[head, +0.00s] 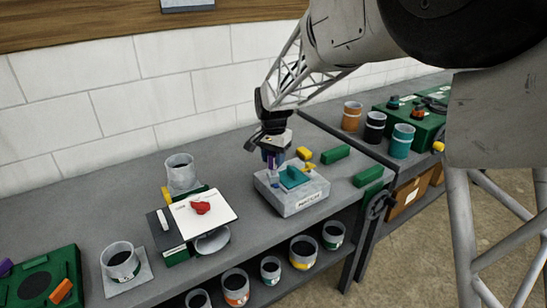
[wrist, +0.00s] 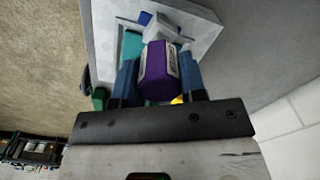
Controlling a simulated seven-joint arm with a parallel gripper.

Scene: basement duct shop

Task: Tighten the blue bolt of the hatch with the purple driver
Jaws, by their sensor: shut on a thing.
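My gripper (head: 271,147) is over the back left of a grey labelled box (head: 300,203), which has a teal part (head: 294,178) on its top. In the wrist view my gripper (wrist: 160,68) is shut on the purple driver (wrist: 154,76), with a blue finger on each side. The driver (head: 271,162) points down toward the box top in the head view. A small blue piece (wrist: 145,18), perhaps the blue bolt, shows past the driver in the wrist view. The driver's tip and any contact with the bolt are hidden or too small to tell.
Yellow pieces (head: 304,153) and green blocks (head: 335,154) lie behind and right of the box. A white panel with a red knob (head: 201,208) stands to the left. Several cups stand on the bench and the shelf below. Bench surface between the panel and box is clear.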

